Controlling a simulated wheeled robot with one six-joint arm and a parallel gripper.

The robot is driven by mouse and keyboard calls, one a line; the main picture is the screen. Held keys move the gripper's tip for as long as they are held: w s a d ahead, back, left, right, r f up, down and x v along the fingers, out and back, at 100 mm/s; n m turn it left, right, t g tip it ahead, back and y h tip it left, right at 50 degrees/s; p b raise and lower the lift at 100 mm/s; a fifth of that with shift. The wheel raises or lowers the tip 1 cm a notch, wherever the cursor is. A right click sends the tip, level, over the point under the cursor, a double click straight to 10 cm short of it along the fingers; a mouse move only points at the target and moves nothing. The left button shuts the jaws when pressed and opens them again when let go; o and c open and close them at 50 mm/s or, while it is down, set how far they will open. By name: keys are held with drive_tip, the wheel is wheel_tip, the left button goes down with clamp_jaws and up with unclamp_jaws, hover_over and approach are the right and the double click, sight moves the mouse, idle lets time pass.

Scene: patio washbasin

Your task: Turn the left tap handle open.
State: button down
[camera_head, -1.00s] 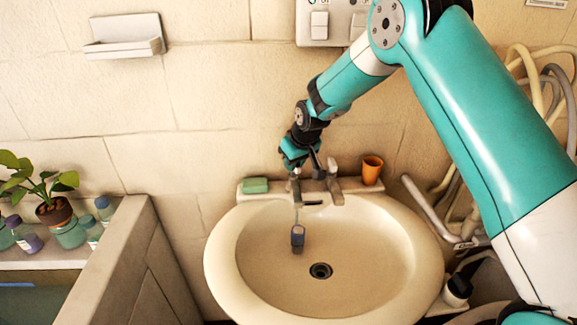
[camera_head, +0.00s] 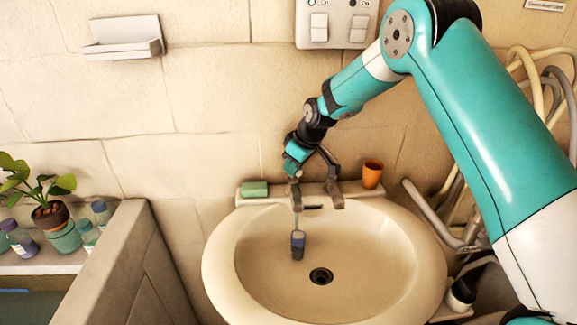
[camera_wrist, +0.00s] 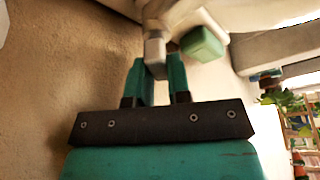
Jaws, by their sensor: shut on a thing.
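The left tap handle (camera_wrist: 155,48), a grey metal piece, sits between the fingertips of my gripper (camera_wrist: 156,72) in the wrist view. My fingers are closed on it from both sides. In the head view my gripper (camera_head: 294,172) points down at the left tap, on the back ledge of the washbasin (camera_head: 218,262), and largely hides the handle. How far the left handle is turned cannot be told.
A green soap bar (camera_head: 255,189) lies left of the taps, and an orange cup (camera_head: 372,174) stands right of them. A blue-grey object (camera_head: 298,245) hangs in the bowl above the drain (camera_head: 321,276). Bottles and a potted plant (camera_head: 50,216) stand on the left ledge.

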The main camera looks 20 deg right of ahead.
drive_tip(key=shift+w+d, duration=0.1)
drive_tip(key=shift+d, duration=0.1)
drive_tip(key=c, duration=1.1)
unclamp_jaws()
drive_tip(key=shift+o, duration=0.2)
drive_tip(key=b+v, duration=0.2)
drive_tip(key=v, duration=1.5)
drive_tip(key=shift+s+r+b, duration=0.2)
drive_tip(key=shift+s+b, duration=0.05)
drive_tip(key=shift+b, duration=0.05)
